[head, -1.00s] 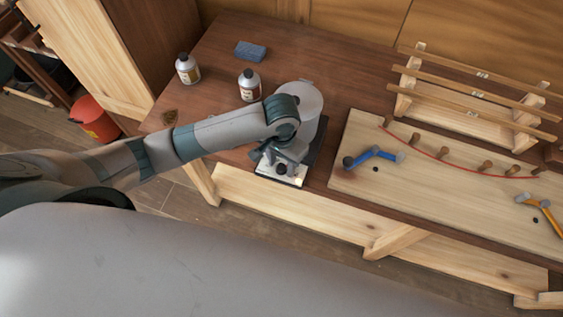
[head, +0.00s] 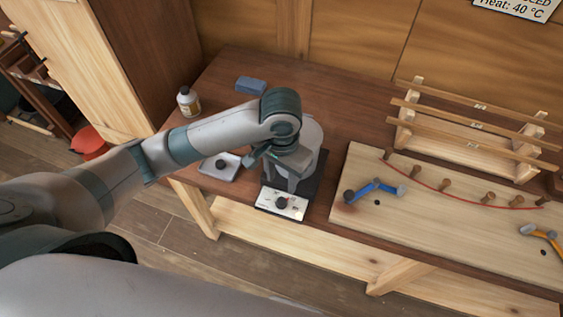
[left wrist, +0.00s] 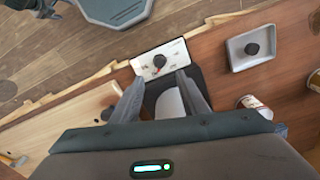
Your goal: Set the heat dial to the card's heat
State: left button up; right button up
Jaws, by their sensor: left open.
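The heat dial (head: 281,203) is a black knob on a white panel (head: 296,210) at the front of a dark-based unit with a pale cylindrical pot (head: 311,132). The dial (left wrist: 159,61) also shows in the left wrist view, just beyond the fingertips. My left gripper (head: 284,175) is open and empty, above and behind the panel, apart from the dial. In the left wrist view its two fingers (left wrist: 160,82) straddle the pot's side. The card (head: 515,7) on the back wall is cut off at the top; it reads "Heat: 40 °C". The dial's marks are too small to read.
A grey tray with a black knob (head: 220,164) sits left of the unit. A bottle (head: 188,101) and a blue block (head: 251,85) stand behind. A pegged board (head: 430,220) with blue and orange tools lies right, before a wooden rack (head: 470,120).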

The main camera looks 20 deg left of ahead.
pick_arm(q)
notch_tip(320, 180, up, 6)
jog(key=shift+r, duration=0.25)
dwell(0.7)
